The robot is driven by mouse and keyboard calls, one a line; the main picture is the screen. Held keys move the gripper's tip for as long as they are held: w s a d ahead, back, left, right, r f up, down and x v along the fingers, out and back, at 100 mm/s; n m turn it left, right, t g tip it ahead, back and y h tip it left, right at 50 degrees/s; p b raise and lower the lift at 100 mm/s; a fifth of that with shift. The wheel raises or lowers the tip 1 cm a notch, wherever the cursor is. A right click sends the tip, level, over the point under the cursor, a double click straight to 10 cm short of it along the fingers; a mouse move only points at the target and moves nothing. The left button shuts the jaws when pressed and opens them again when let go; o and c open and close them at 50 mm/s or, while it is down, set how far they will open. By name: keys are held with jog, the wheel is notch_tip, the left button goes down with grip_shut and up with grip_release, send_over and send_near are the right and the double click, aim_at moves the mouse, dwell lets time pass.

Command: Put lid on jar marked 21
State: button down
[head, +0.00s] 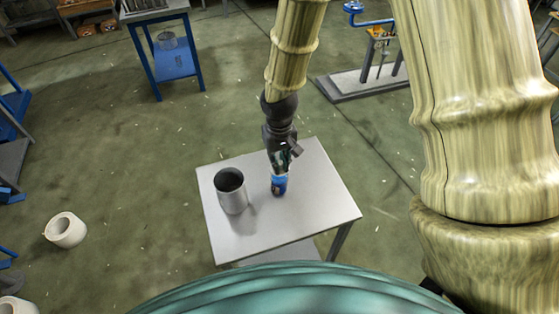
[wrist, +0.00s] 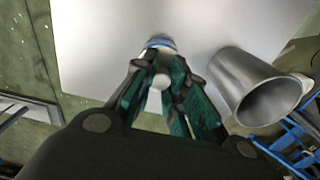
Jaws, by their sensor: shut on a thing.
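A grey metal jar (head: 232,196) stands upright and open-topped on the left part of the small table (head: 318,205). It also shows at the right of the wrist view (wrist: 258,88). I cannot read a number on it. My gripper (head: 279,173) points down over the middle of the table, to the right of the jar. It is shut on a small blue object (head: 279,185), which is at or just above the tabletop. In the wrist view its blue and pale edge (wrist: 160,41) shows beyond the fingertips (wrist: 160,62). I cannot tell whether this object is the lid.
The tabletop's right side is bare. A blue-legged table (head: 165,55) stands at the back left. A grey stand with a blue handle (head: 365,80) is at the back right.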

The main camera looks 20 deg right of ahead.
jog(key=shift+f, duration=0.45)
dwell(1.0)
jog(key=c, duration=0.9)
grip_release()
jog(key=shift+r, duration=0.15)
jog(key=shift+r+p, duration=2.95)
jog(key=shift+r, duration=0.4)
